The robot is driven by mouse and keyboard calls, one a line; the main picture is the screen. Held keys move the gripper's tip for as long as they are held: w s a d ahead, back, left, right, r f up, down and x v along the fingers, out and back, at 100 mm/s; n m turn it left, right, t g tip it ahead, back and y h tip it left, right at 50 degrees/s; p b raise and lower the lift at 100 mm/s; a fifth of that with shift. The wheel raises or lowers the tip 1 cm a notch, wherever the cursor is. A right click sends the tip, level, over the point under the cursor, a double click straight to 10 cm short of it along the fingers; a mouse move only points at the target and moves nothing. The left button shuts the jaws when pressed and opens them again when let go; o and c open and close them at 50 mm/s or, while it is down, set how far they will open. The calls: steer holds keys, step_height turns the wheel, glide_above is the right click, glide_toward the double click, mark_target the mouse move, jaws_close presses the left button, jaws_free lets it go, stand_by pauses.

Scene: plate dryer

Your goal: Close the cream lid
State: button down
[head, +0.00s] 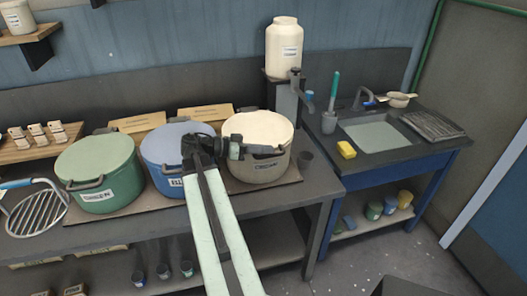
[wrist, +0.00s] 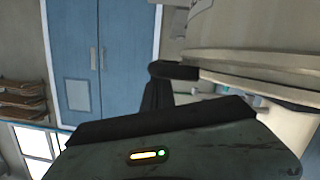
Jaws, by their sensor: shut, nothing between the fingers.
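The cream pot (head: 256,168) stands at the right end of a row of three pots on the counter. Its cream lid (head: 259,129) lies over the top, looking nearly level in the head view; I cannot tell if it is fully seated. In the wrist view the pale lid edge (wrist: 265,60) and pot wall (wrist: 285,120) show at right, with a dark line between them. My gripper (head: 236,148) is shut and empty at the pot's front left, close to the rim. I cannot tell if it touches. My arm hides part of the blue pot.
The blue pot (head: 163,153) is just left of my gripper, and the green pot (head: 105,178) is farther left. A dispenser with a white jar (head: 284,50) stands behind right. The sink (head: 377,136) is farther right.

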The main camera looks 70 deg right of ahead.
steer(key=shift+s+a+f, duration=0.2)
steer(key=shift+s+f, duration=0.15)
step_height(320, 180, up, 6)
steer(key=p, duration=0.6)
steer(key=f+v, duration=0.1)
steer(key=v, duration=0.9)
steer(key=shift+w+d, duration=0.3)
steer(key=shift+w, duration=0.15)
steer(key=shift+s, duration=0.1)
